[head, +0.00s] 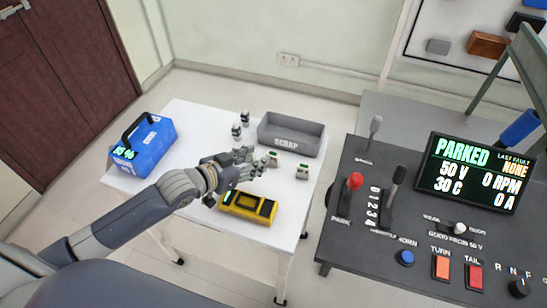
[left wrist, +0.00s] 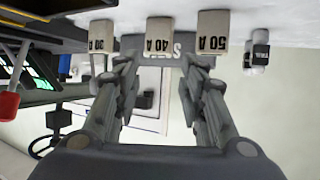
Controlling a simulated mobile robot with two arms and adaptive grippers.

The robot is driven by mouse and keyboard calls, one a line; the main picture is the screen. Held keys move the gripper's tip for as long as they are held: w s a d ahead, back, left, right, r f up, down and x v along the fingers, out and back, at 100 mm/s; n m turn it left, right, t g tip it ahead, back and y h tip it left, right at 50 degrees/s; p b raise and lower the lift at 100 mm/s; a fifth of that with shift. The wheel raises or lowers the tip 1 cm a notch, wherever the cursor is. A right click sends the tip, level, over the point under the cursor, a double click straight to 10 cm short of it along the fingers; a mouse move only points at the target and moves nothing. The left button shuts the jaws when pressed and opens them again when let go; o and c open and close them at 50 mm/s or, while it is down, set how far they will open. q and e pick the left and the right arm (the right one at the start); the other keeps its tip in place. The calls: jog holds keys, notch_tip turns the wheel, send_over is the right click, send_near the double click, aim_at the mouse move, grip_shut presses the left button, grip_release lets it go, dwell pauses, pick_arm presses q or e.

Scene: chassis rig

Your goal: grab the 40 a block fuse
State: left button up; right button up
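In the left wrist view, which is upside down, three pale block fuses stand in a row. The 40 A block fuse (left wrist: 158,38) is in the middle, between the 30 A fuse (left wrist: 102,36) and the 50 A fuse (left wrist: 212,32). My left gripper (left wrist: 159,66) is open, its fingers spread toward the 40 A fuse with nothing held. In the head view my left gripper (head: 252,163) is over the white table beside the fuses. Two fuses show there, one (head: 272,160) near the fingers and one (head: 302,172) farther right. The gripper covers part of the row.
A grey SCRAP bin (head: 290,146) stands behind the fuses. A yellow meter (head: 250,205) lies in front, below my gripper. Two small dark-and-white parts (head: 240,126) stand at the back. A blue case (head: 143,145) is at left. A lever console (head: 400,225) is at right.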

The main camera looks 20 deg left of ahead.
aim_at(272, 154)
pick_arm(q)
jog(key=shift+w+d+f, duration=0.2)
jog(key=shift+w, duration=0.25)
jog(key=shift+w+d+f, duration=0.1)
jog(key=shift+w+d, duration=0.05)
jog(key=shift+w, duration=0.05)
jog(key=x, duration=0.4)
jog(key=shift+p, duration=0.4)
jog(key=shift+w+d+f, duration=0.2)
jog(key=shift+w+f, duration=0.1)
jog(key=shift+w, duration=0.05)
jog(key=c, duration=0.7)
pick_arm(e)
jog(key=shift+w+r, duration=0.45)
